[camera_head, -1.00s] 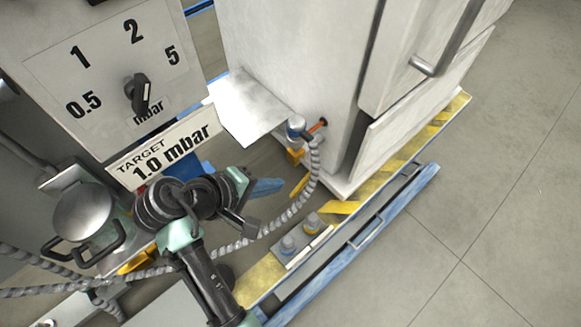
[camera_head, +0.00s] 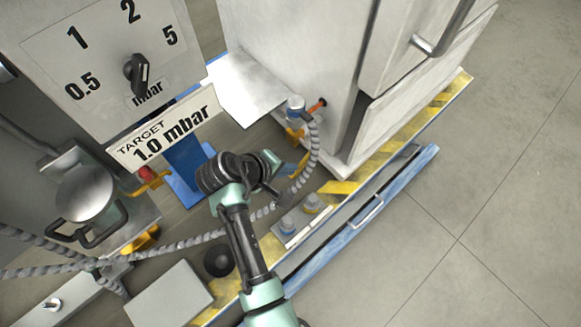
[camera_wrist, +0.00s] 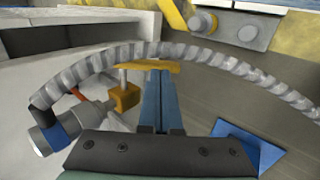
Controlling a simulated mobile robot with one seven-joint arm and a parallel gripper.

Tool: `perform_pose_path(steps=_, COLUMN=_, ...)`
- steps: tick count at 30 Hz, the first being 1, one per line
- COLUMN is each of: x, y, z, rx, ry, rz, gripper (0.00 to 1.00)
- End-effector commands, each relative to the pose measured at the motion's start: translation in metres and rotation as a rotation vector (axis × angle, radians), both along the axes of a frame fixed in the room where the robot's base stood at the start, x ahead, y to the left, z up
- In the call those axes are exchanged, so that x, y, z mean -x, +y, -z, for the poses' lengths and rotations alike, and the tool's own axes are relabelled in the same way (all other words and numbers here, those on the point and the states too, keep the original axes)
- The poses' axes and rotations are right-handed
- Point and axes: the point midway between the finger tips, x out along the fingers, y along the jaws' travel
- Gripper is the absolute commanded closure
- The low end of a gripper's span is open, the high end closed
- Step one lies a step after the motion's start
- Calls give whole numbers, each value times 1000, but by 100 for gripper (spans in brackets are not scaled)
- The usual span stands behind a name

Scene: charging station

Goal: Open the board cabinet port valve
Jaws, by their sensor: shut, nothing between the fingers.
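A hose port with a blue-and-grey connector (camera_head: 296,103) sits at the lower side of the right cabinet. Its orange-yellow valve body (camera_head: 294,133) shows just below, and in the wrist view as a yellow block (camera_wrist: 125,97). A long yellow handle (camera_wrist: 150,66) extends from there, crossing the tips of my gripper's blue fingers. My gripper (camera_wrist: 160,74) is shut with nothing between its fingers. Its tips are beside the handle; contact cannot be told. In the head view my dark wrist largely hides the gripper. Another yellow valve (camera_head: 150,182) sits below the target sign.
A grey braided hose (camera_head: 309,160) arches from the port past my gripper. The white cabinet (camera_head: 300,45), a dial board (camera_head: 110,60) and a metal flap (camera_head: 245,85) crowd the area. A yellow-striped platform edge (camera_head: 360,178) runs in front; the floor at right is clear.

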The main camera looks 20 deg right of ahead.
Motion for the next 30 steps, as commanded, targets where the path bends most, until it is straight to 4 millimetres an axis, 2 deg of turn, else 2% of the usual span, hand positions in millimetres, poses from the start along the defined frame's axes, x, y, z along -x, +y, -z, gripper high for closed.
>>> perform_pose_path(steps=5, x=-2, y=-7, z=9, rx=0, ry=1, rz=1, gripper=100)
perform_pose_path(steps=30, x=-2, y=-8, z=17, rx=74, ry=-26, rz=-2, gripper=100)
